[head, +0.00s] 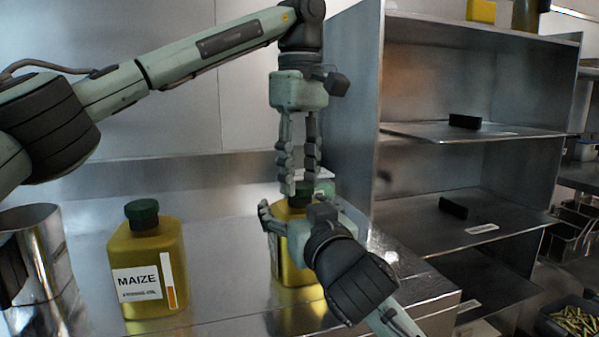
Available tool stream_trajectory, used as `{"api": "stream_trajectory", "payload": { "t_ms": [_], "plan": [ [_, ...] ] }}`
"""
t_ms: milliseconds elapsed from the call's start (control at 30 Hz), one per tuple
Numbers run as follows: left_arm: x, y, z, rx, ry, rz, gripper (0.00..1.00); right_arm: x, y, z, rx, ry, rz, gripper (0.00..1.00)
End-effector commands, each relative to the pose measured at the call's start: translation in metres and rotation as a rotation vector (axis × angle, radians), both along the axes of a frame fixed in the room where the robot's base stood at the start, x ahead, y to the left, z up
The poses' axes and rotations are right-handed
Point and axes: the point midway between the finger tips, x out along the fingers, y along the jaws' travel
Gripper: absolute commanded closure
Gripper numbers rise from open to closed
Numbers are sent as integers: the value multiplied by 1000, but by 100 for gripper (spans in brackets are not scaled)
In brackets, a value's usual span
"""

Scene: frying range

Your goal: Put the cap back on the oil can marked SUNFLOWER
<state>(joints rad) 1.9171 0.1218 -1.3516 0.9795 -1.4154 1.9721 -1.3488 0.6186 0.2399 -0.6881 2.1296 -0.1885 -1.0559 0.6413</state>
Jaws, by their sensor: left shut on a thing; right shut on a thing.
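A yellow oil can (290,265) stands on the steel counter, its label hidden, so I cannot read whether it is marked SUNFLOWER. My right gripper (290,222) reaches in from the lower right and is shut around its upper body. My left gripper (298,186) points straight down over the can's top and is shut on a green cap (325,187), mostly hidden by the fingers. I cannot tell whether the cap touches the neck. Another yellow can, marked MAIZE (146,255), stands upright to the left with a green cap on.
A shiny metal container (38,255) stands at the far left. A steel shelf unit (470,215) with dark blocks rises on the right. A basket of fries (572,320) is at the lower right. The counter between the two cans is clear.

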Motion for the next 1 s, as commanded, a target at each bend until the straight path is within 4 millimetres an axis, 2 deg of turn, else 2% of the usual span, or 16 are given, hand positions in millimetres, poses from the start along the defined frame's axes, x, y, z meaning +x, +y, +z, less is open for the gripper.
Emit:
{"api": "stream_trajectory", "payload": {
  "t_ms": [100,267,433,467,633,900,1000],
  "plan": [
    [0,0,0,-1,0,-303,75,0,0,-1,-1,3,-1,100],
    [0,0,0,0,-1,-621,75,0,0,-1,-1,3,-1,100],
    [0,0,0,0,-1,-633,75,0,0,-1,-1,3,-1,100],
    [0,0,0,0,-1,-632,59,0,0,-1,-1,3,-1,100],
    [0,0,0,0,-1,-631,39,0,0,-1,-2,3,-1,100],
    [0,0,0,0,-1,-629,39,0,0,-1,-2,3,-1,100],
    [0,-1,6,1,-1,-630,39,0,0,-1,-2,3,-1,100]
  ]
}}
